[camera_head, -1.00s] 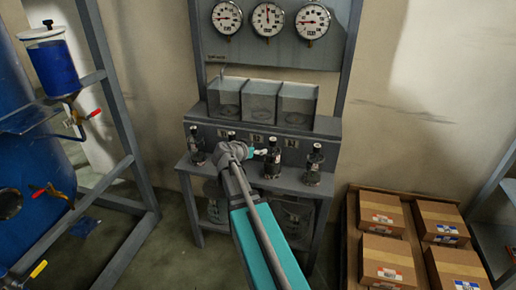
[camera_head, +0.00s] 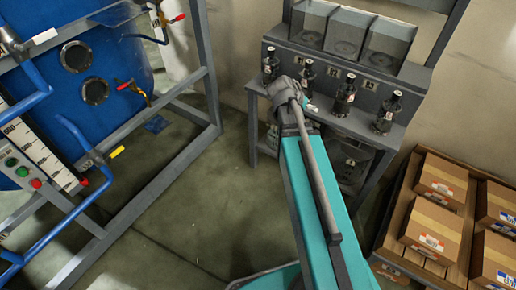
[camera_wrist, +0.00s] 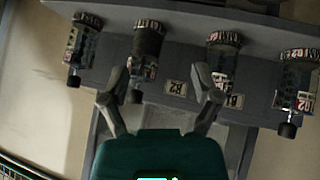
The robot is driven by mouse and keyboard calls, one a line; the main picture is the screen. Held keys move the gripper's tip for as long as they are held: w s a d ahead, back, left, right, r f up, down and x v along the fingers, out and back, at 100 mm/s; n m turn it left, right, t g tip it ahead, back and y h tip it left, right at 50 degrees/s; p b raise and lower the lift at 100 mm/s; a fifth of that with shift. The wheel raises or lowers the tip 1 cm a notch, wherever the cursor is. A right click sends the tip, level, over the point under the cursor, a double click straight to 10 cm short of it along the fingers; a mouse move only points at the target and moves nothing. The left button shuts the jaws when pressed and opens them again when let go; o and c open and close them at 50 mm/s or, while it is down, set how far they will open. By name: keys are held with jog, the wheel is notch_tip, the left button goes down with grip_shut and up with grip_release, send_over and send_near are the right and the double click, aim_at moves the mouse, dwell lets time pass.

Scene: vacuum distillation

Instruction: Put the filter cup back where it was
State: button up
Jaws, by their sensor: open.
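No filter cup can be made out for certain in the current views. One fingertip overlaps a bottle (camera_wrist: 148,42) in that picture; contact cannot be told.
Clear open bins (camera_head: 347,33) sit on the bench's upper shelf. Cardboard boxes (camera_head: 432,232) lie on a pallet at the right. A blue tank (camera_head: 112,62) with valves and pipes stands in a grey frame (camera_head: 205,72) at the left. The floor (camera_head: 195,205) between is clear.

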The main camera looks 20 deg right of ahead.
jog(key=s+a+f+n+g+y, duration=0.1)
jog(key=s+a+n+y, duration=0.3)
jog(key=a, duration=0.6)
jog(key=s+a+f+n+g+y, duration=0.1)
jog(key=s+a+f+n+y, duration=0.3)
jog(key=a, duration=0.7)
jog(key=shift+s+a+n+g, duration=0.15)
jog(key=shift+s+n+g, duration=0.25)
jog(key=shift+s+n, duration=0.55)
jog(key=shift+w, duration=0.1)
notch_tip(320, 180, up, 12)
jog(key=p, duration=1.2)
